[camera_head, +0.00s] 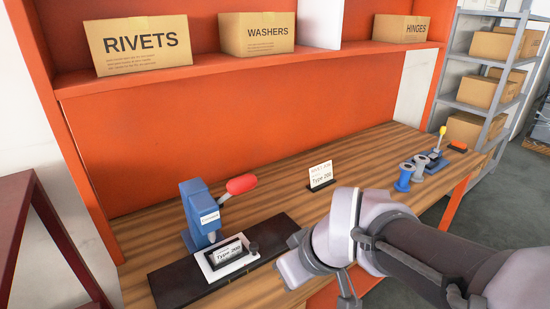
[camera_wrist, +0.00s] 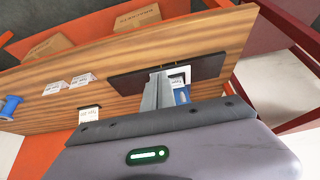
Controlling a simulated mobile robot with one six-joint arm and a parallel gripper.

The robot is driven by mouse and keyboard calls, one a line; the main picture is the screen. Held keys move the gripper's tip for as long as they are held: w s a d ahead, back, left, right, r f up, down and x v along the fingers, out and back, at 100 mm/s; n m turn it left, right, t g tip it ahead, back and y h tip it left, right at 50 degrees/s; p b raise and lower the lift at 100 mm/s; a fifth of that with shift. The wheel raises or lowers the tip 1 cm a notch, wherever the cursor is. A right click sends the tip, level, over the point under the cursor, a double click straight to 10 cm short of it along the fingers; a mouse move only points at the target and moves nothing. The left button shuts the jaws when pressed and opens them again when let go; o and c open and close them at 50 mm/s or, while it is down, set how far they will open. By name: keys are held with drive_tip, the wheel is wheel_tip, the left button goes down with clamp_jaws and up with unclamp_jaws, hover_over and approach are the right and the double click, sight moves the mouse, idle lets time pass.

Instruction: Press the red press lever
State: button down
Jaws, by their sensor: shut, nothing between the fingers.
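The blue press (camera_head: 203,213) stands upright on a black mat (camera_head: 190,285) on the wooden bench. Its red press lever (camera_head: 241,184) sticks out from the top to the right, tilted slightly up. A white plate with a "Type 200" sign (camera_head: 229,252) is at its foot. My gripper (camera_wrist: 160,76) is shut and empty in the wrist view. It points towards the mat and hides part of the blue press (camera_wrist: 181,94); the red lever cannot be made out there. In the head view my wrist is right of the press, lower than the lever and apart from it.
A small sign card (camera_head: 320,176) stands on the bench right of the press. Boxes (camera_head: 138,44) sit on the orange shelf above. The bench between press and spools is mostly clear.

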drive_tip(key=s+d+r+p, duration=0.1)
drive_tip(key=s+d+r, duration=0.1)
drive_tip(key=s+r, duration=0.1)
drive_tip(key=shift+s+d+r+p, duration=0.15)
drive_tip(key=shift+s+d+p, duration=0.05)
drive_tip(key=shift+s+p, duration=0.15)
idle(0.4)
drive_tip(key=s+d+m+t+h, duration=0.1)
drive_tip(key=s+d+m, duration=0.2)
drive_tip(key=s+m, duration=0.4)
drive_tip(key=m, duration=0.4)
drive_tip(key=shift+d+r+b, duration=0.3)
drive_tip(key=shift+d, duration=0.1)
